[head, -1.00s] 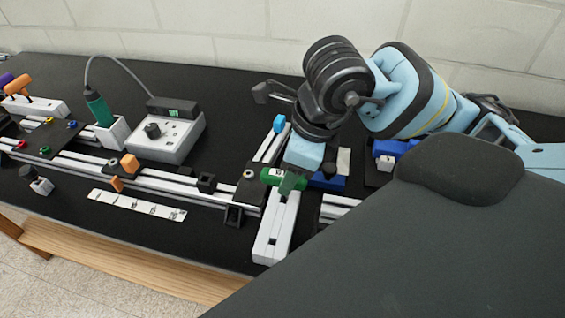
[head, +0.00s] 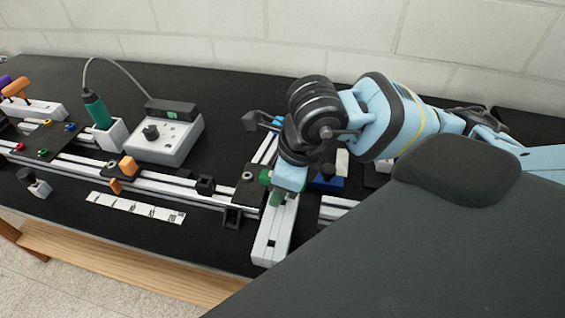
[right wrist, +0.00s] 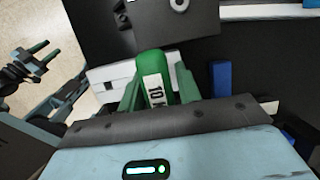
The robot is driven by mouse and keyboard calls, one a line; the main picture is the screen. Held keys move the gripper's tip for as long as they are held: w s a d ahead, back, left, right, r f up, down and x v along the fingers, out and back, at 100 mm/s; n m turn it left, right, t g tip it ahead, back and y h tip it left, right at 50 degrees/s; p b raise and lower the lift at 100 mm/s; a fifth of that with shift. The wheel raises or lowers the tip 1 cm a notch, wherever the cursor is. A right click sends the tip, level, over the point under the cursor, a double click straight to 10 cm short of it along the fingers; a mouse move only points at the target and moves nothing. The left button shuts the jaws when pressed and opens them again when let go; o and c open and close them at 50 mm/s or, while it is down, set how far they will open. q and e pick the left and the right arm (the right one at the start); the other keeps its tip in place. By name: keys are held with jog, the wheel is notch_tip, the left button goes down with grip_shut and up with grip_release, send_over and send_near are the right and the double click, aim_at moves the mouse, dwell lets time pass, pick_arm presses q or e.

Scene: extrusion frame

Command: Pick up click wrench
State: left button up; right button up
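The click wrench, taken to be the green tool with a "10" label, shows its green handle (right wrist: 154,75) in the right wrist view. In the head view only a green end (head: 265,177) shows beside my gripper. My right gripper (head: 277,198) is down at the handle, above the pale rail. In the right wrist view its fingers (right wrist: 158,88) lie on either side of the handle, very close to it. I cannot tell whether they press on it. The rest of the wrench is hidden.
Pale extrusion rails (head: 270,240) run across the black table. A blue block (head: 327,182) stands just right of my right gripper. A grey control box (head: 165,140) and a green screwdriver (head: 97,108) in a white holder are further left. A white label strip (head: 136,207) lies in front.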

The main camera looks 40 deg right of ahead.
jog(key=c, duration=0.7)
jog(key=shift+o, duration=0.2)
notch_tip(320, 180, up, 10)
jog(key=shift+r+p, duration=0.1)
jog(key=shift+p, duration=0.3)
jog(key=o, duration=0.4)
grip_shut()
pick_arm(q)
jog(key=w+r+t+p, duration=0.1)
jog(key=w+r+p, duration=0.2)
jog(key=w+r, duration=0.2)
jog(key=shift+r+t, duration=0.4)
jog(key=shift+r, duration=0.4)
pick_arm(e)
notch_tip(320, 180, up, 6)
jog(key=shift+r, duration=0.25)
